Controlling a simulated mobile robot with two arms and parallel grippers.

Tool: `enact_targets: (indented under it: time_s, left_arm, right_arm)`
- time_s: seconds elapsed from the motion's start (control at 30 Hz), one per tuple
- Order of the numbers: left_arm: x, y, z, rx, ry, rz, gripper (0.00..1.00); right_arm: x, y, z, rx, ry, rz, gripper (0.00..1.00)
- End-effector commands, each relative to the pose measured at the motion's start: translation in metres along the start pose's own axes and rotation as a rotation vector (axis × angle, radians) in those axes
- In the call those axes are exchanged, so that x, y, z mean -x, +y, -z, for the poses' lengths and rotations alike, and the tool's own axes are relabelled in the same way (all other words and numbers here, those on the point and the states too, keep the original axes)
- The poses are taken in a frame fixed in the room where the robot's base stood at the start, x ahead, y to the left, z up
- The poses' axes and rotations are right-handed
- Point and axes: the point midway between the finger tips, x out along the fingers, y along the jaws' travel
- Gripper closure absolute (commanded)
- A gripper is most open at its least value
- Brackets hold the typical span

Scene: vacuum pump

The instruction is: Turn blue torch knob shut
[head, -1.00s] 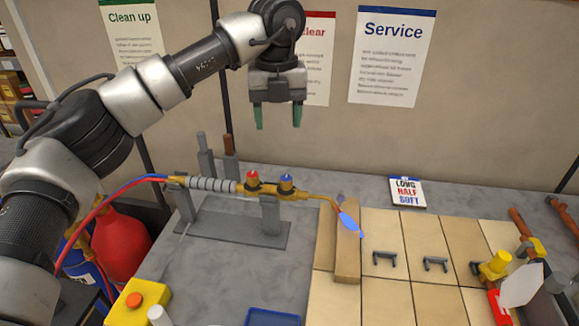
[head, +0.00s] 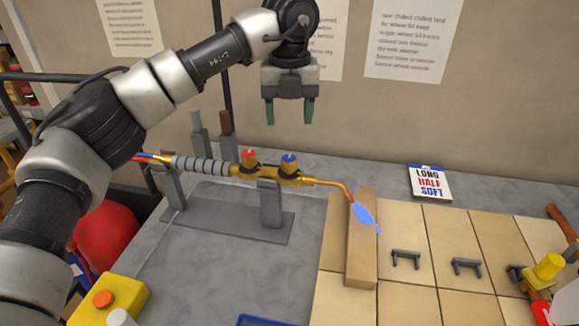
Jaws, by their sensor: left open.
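The brass torch (head: 320,182) with its ribbed grey handle (head: 205,167) lies across a grey stand (head: 235,222). A blue knob (head: 289,163) and a red knob (head: 249,158) stand up on its brass body. A blue flame (head: 364,214) comes from the bent tip, over a wooden block. My left gripper (head: 289,112) is open and empty, with its green fingertips pointing down. In the picture it is above the blue knob and apart from it. My right gripper is not in view.
A wooden block (head: 361,262) lies on pale tiles (head: 410,300) near the flame. A yellow box with an orange button (head: 103,299) is at the lower left. Grey and brown rods (head: 227,140) stand behind the torch.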

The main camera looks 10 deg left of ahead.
Motion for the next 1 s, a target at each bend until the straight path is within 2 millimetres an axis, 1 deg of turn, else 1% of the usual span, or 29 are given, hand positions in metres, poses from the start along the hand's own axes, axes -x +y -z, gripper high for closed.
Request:
enact_targets:
  time_s: [0.17, 0.4, 0.5, 0.6, 0.77, 1.0]
  left_arm:
    - [-0.022, 0.001, 0.0, 0.0, 0.003, -0.002, 0.42]
    - [-0.068, 0.001, 0.0, 0.0, 0.004, -0.002, 0.42]
    - [-0.083, 0.001, 0.0, 0.0, 0.003, -0.002, 0.42]
    - [-0.095, 0.0, 0.0, 0.001, 0.002, -0.001, 0.42]
    - [-0.103, 0.0, 0.0, 0.0, 0.0, 0.0, 0.42]
    - [-0.104, 0.0, 0.0, 0.0, 0.0, 0.0, 0.42]
  right_arm:
    - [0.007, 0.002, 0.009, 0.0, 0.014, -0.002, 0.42]
    - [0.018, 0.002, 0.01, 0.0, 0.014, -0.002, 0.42]
    - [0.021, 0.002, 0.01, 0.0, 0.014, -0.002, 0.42]
    - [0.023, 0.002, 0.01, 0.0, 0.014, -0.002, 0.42]
    - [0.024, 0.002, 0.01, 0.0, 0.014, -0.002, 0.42]
    - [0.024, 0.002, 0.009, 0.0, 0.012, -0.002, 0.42]
